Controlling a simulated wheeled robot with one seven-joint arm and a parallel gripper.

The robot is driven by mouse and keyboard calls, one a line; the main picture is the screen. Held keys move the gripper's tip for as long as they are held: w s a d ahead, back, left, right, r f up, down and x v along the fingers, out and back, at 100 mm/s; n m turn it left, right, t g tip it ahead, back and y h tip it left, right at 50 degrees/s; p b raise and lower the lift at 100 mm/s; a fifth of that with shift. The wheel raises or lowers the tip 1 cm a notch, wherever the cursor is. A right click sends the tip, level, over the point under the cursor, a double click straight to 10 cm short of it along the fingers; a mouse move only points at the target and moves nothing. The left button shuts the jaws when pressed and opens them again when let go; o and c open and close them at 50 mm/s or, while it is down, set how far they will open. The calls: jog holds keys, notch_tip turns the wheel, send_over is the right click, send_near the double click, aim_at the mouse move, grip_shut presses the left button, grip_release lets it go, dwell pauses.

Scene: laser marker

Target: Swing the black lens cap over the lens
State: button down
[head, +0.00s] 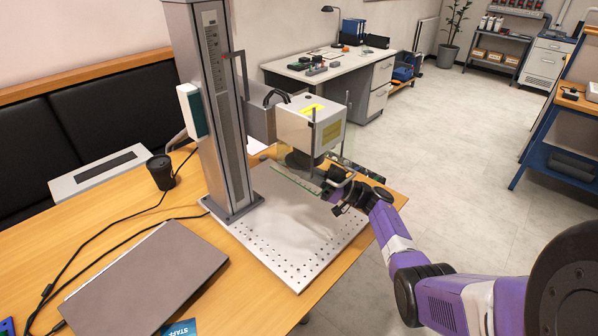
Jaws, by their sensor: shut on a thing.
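The laser head (311,124) is a grey box with a yellow label, mounted on a tall grey column (212,105). A dark round part (298,160) shows under it, behind a clear panel. I cannot tell whether this is the lens or the black lens cap. My gripper (334,186) is just below and right of the head, by the clear panel's right edge and a grey bar-shaped handle. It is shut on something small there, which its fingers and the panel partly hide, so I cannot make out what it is.
The clear green-edged panel (294,181) hangs close to my gripper. A perforated metal plate (262,245) lies bare below. A closed laptop (148,283), black cup (160,171) and cables lie on the wooden table (208,316). Floor to the right is open.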

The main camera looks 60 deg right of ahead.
jog(key=shift+r+y, duration=0.1)
jog(key=shift+y, duration=0.2)
jog(key=c, duration=1.5)
grip_release()
jog(key=shift+o, duration=0.2)
jog(key=b+v, duration=0.2)
jog(key=v, duration=0.6)
jog(key=shift+c, duration=0.2)
